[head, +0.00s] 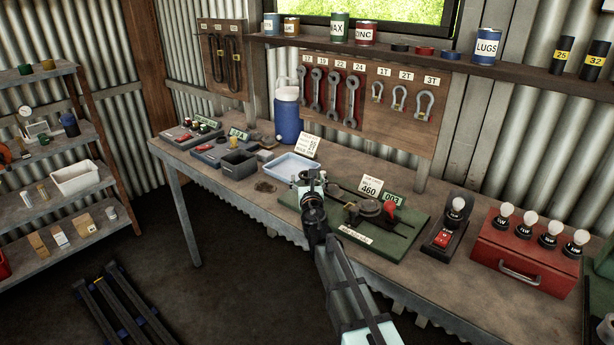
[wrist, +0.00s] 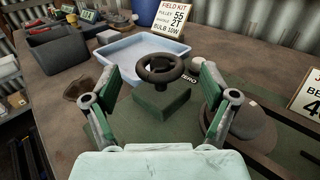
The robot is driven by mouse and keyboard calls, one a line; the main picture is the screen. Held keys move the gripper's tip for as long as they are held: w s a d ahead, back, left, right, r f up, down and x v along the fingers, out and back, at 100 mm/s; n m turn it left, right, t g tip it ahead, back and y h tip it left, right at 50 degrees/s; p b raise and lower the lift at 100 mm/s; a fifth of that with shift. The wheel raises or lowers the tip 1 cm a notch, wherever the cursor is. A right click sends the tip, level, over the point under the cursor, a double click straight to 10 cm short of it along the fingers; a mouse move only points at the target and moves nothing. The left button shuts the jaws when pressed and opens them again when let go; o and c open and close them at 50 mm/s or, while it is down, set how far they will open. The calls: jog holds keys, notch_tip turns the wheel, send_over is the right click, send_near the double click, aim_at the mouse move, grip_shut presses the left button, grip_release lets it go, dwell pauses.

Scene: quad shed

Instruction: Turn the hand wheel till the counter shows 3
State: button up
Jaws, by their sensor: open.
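The dark hand wheel (wrist: 160,75) stands on a green block (wrist: 160,105) in the wrist view. My gripper (wrist: 157,82) is open, with one finger on each side of the wheel and visible gaps between them. I cannot tell how deep the fingertips are relative to the rim. In the head view my gripper (head: 313,184) is over the left part of the green board (head: 415,239) and hides most of the wheel. A small green counter (head: 391,200) at the back of that board seems to read 003. The counter's digits are not visible in the wrist view.
A pale blue tray (head: 291,167) and a field kit card (head: 310,146) are behind my gripper. A round plate (head: 370,209) and a 460 card (head: 370,187) are to its right. Further right are a lamp with a red switch (head: 441,236) and a red bulb box (head: 520,254).

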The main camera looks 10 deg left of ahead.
jog(key=s, duration=0.2)
jog(key=s+d, duration=0.1)
jog(key=s, duration=0.5)
jog(key=shift+s+d, duration=0.1)
jog(key=shift+d, duration=0.2)
